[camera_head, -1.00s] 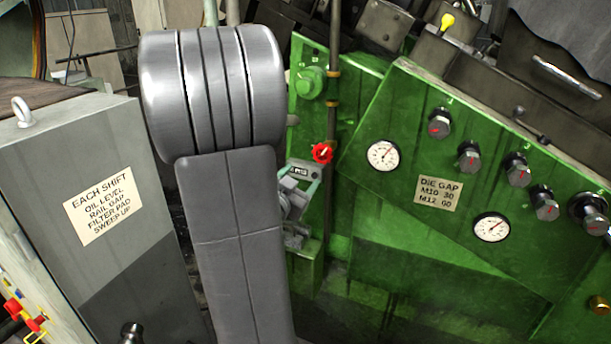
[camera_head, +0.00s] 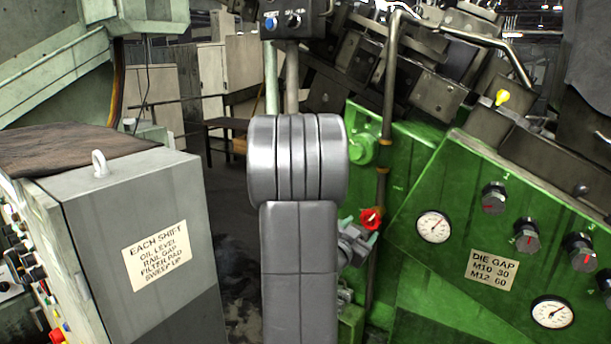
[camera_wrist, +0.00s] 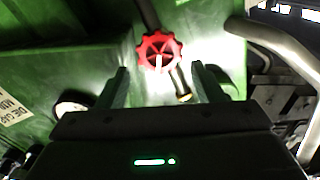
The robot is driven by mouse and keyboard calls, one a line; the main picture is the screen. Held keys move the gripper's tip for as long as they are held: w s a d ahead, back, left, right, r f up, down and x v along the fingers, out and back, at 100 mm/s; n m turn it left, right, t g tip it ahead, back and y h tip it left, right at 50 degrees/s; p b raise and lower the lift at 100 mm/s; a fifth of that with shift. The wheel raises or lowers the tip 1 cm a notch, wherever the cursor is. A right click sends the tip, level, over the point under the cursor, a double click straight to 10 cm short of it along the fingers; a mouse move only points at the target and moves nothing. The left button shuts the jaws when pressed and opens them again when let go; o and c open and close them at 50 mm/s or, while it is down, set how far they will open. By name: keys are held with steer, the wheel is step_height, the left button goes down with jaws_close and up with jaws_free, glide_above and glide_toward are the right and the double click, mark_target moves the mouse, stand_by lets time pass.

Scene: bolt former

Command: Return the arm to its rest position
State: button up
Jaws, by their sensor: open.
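My gripper (camera_wrist: 159,74) is open in the wrist view, with its two fingers apart and nothing held between them. A red handwheel (camera_wrist: 159,51) shows just beyond the fingertips and looks apart from them; the exact distance cannot be told. In the head view my grey arm stands upright in the middle and hides most of the gripper. Part of the wrist (camera_head: 352,245) shows at the arm's right side, just below the red handwheel (camera_head: 371,219).
The green machine panel (camera_head: 430,270) with gauges and knobs stands at right, with a dark pipe (camera_head: 383,160) at its left edge. A grey cabinet (camera_head: 140,200) stands at left. A control box (camera_head: 296,22) hangs above my arm. Dark floor shows between cabinet and arm.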

mark_target(370, 221)
steer(key=p+x, duration=0.1)
steer(key=x, duration=0.4)
steer(key=shift+w+d, duration=0.25)
steer(key=shift+s+a+p, duration=0.1)
steer(key=shift+p, duration=0.4)
steer(key=shift+n, duration=0.3)
steer(key=shift+f+b, duration=0.1)
steer(key=shift+b, duration=0.4)
